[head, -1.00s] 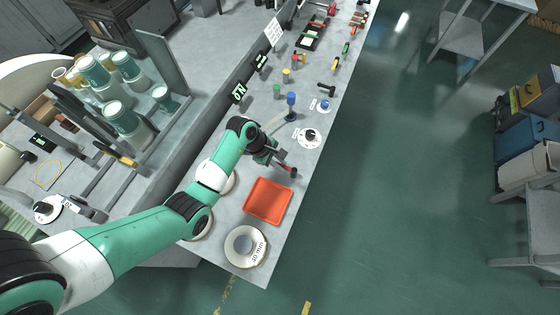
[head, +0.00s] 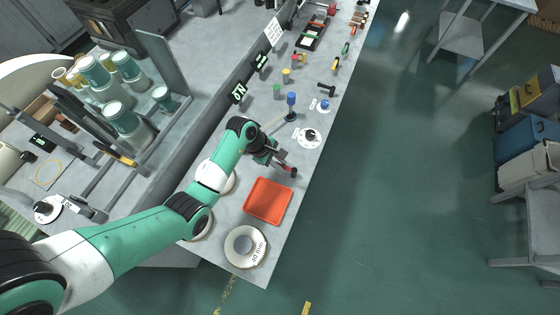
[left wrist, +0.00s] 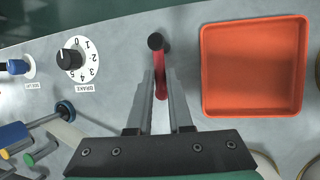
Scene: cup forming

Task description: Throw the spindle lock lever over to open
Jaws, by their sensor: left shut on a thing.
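The lever is a red bar (left wrist: 160,86) with a round black knob (left wrist: 156,41) at its end, in the left wrist view. My left gripper (left wrist: 159,75) is shut around the red bar, with one finger on each side and the knob beyond the fingertips. In the head view my left gripper (head: 279,161) is at the bench's right edge, above the orange tray, with a bit of red showing at its tip. The lever's base and any open or locked marking are hidden or too small to read. My right gripper is not in view.
An empty orange tray (head: 268,200) lies close beside the gripper; it also shows in the left wrist view (left wrist: 207,75). A numbered brake dial (left wrist: 70,57) and a small blue knob (left wrist: 17,67) are on the other side. A white ring (head: 240,261) sits at the bench's near end.

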